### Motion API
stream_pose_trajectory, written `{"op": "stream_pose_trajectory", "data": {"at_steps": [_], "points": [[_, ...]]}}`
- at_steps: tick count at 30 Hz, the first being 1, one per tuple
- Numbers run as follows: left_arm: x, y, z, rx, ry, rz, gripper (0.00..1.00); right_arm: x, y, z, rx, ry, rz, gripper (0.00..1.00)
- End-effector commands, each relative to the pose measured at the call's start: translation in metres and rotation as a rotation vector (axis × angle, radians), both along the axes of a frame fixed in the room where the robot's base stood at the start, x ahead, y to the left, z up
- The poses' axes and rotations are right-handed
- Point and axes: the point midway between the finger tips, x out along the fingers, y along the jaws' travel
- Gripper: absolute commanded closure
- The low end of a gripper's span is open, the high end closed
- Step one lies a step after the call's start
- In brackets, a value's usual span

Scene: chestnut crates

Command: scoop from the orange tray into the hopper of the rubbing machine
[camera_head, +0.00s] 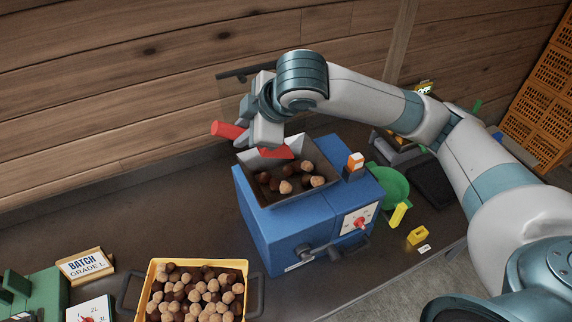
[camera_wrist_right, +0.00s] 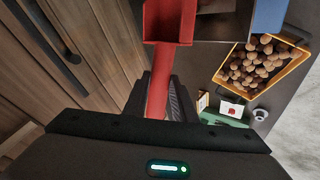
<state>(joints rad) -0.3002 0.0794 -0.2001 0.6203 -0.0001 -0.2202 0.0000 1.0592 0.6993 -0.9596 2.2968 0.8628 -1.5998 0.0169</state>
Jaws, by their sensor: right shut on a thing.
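My right gripper (camera_head: 252,135) is shut on the handle of a red scoop (camera_head: 276,152). It holds the scoop over the back edge of the hopper (camera_head: 322,160) on top of the blue rubbing machine (camera_head: 268,228). In the right wrist view the scoop (camera_wrist_right: 168,22) shows no nuts in the visible part of its pan. Several brown and tan chestnuts (camera_head: 286,187) lie in the hopper. The orange tray (camera_head: 200,262), heaped with chestnuts, stands left of the machine at the front; it also shows in the right wrist view (camera_wrist_right: 238,93). My left gripper is not in view.
A batch sign (camera_head: 85,265) and a green device (camera_head: 38,292) stand at the left. A wooden wall (camera_head: 120,90) closes the back. Bench left of the hopper is clear.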

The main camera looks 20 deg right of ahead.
Motion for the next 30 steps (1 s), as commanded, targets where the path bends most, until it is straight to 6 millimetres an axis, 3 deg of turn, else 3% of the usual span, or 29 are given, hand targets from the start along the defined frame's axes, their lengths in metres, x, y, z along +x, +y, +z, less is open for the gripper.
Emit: {"op": "stream_pose_trajectory", "data": {"at_steps": [6,20,30], "points": [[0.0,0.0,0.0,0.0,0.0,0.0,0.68,0.0,0.014,-0.007,-0.096,0.0,0.002,1.0],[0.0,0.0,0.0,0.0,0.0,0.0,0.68,0.0,0.016,-0.009,-0.119,0.001,0.0,1.0],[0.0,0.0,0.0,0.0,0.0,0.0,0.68,0.0,0.028,-0.029,-0.264,0.003,0.002,1.0]]}}
